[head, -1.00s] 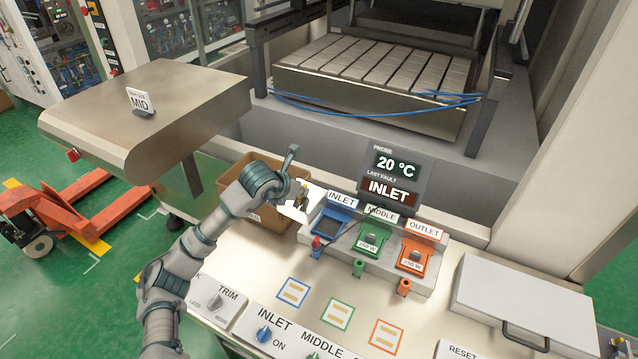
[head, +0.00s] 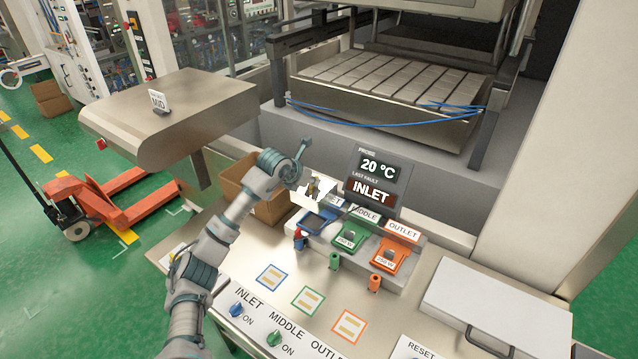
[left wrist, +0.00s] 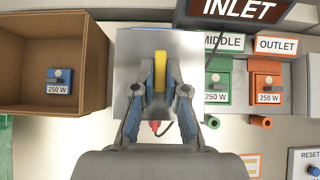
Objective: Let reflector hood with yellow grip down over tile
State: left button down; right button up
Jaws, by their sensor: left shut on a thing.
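My left gripper (head: 312,190) is shut on the yellow grip (left wrist: 160,70) of the reflector hood. The hood (left wrist: 131,62) is a square, silvery plate in the left wrist view; in the head view it shows as a bright white piece (head: 303,196). It is held up behind the blue inlet station (head: 321,217) and partly covers its INLET label. The blue station's top shows a dark recess; I cannot tell whether a tile lies in it. In the left wrist view the hood hides most of this station. My right gripper is not in view.
A cardboard box (head: 233,189) left of the hood holds a blue 250 W piece (left wrist: 59,80). The green middle station (head: 349,237) and orange outlet station (head: 391,255) stand to the right. The probe display (head: 375,180) stands close behind. A light case (head: 490,300) lies at right.

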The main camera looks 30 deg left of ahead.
aim_at(311, 190)
pick_arm(q)
jog(key=shift+a+f, duration=0.2)
jog(key=shift+a, duration=0.6)
jog(key=shift+a+f, duration=0.1)
jog(key=shift+f, duration=0.1)
jog(key=shift+d+f+b, duration=0.55)
jog(key=shift+f+b, duration=0.05)
jog(key=shift+f, duration=0.2)
jog(key=shift+d+f+b, duration=0.55)
jog(key=shift+f+b, duration=0.05)
jog(key=shift+f, duration=0.15)
jog(key=shift+a+f+b, duration=0.1)
jog(key=shift+f+b, duration=0.3)
jog(key=shift+f, duration=0.3)
jog(key=shift+s+f, duration=0.1)
jog(key=shift+f, duration=0.25)
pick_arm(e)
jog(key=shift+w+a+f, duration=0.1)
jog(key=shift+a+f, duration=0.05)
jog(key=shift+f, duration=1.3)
